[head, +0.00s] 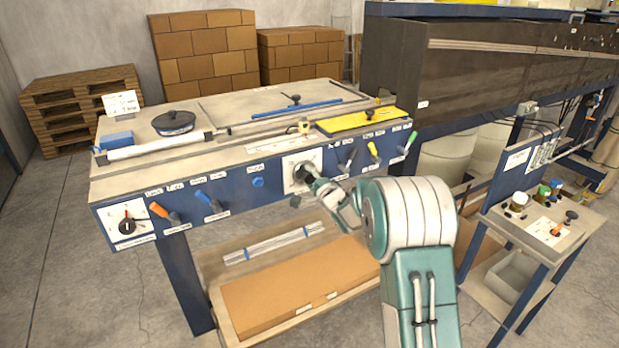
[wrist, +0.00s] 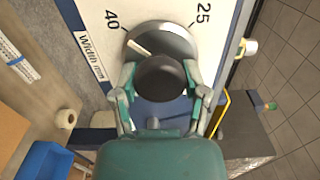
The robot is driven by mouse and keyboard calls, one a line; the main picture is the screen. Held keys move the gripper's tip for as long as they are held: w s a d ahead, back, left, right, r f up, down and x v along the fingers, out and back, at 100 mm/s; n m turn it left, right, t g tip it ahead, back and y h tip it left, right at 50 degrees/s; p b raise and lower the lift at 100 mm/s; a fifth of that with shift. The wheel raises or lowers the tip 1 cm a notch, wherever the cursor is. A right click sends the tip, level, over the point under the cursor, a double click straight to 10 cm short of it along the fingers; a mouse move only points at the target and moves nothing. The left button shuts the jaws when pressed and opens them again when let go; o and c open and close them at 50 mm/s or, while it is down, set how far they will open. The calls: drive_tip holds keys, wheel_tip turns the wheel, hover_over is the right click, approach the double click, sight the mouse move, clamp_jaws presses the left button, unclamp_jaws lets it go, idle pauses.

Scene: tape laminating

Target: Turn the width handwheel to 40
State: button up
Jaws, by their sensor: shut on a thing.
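The width handwheel (wrist: 172,40) is a round grey disc with a dark round knob (wrist: 160,78) in front of it. It sits on a white dial plate (wrist: 160,12) marked 40 at upper left and 25 at upper right, beside a "Width" label. A white pointer mark (wrist: 138,47) on the disc points to the upper left, towards the 40. My gripper (wrist: 160,80) is shut on the knob, one finger on each side. In the head view the handwheel (head: 302,172) is on the blue front panel, partly hidden by my gripper (head: 313,182).
Orange and blue levers (head: 163,213) sit left of the dial, and black, yellow and green levers (head: 373,150) to its right. Another dial with a black knob (head: 127,226) is at the panel's left end. A cardboard sheet (head: 290,287) lies on the shelf below.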

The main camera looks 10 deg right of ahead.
drive_tip(key=shift+s+f, duration=0.1)
drive_tip(key=shift+f, duration=0.35)
drive_tip(key=o, duration=1.2)
drive_tip(key=shift+c, duration=0.2)
drive_tip(key=shift+r, duration=0.15)
drive_tip(key=shift+r, duration=0.1)
drive_tip(key=v, duration=1.1)
drive_tip(key=shift+s, duration=0.35)
drive_tip(key=shift+d, duration=0.1)
